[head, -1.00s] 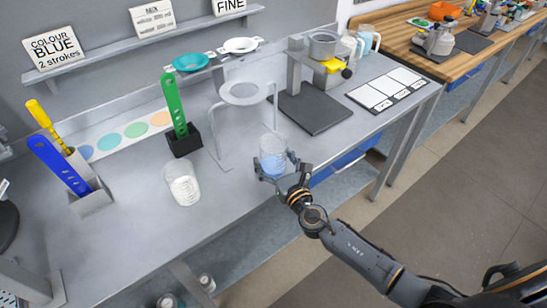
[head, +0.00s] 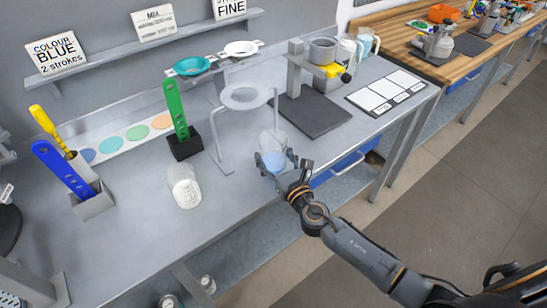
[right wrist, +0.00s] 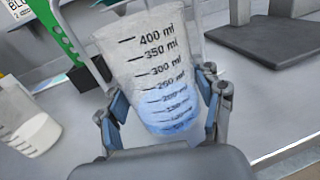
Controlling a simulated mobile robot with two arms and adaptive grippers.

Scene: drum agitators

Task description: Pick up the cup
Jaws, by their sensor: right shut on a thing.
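A clear measuring cup (head: 273,143) with pale blue liquid is at the front of the grey bench. My right gripper (head: 273,163) is shut on its lower sides. In the right wrist view the cup (right wrist: 150,65) shows black marks up to 400 ml, sits between both fingers (right wrist: 163,112) and looks slightly tilted. I cannot tell clearly whether its base is off the bench. A second clear cup (head: 184,187) with white contents stands to the left, also at the left edge of the wrist view (right wrist: 25,120). My left gripper is not in view.
A ring stand (head: 245,98) is just behind the held cup. A green tool in a black holder (head: 185,145) and a blue tool (head: 62,170) stand further left. A dark plate (head: 318,118) lies behind right. The bench front between is clear.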

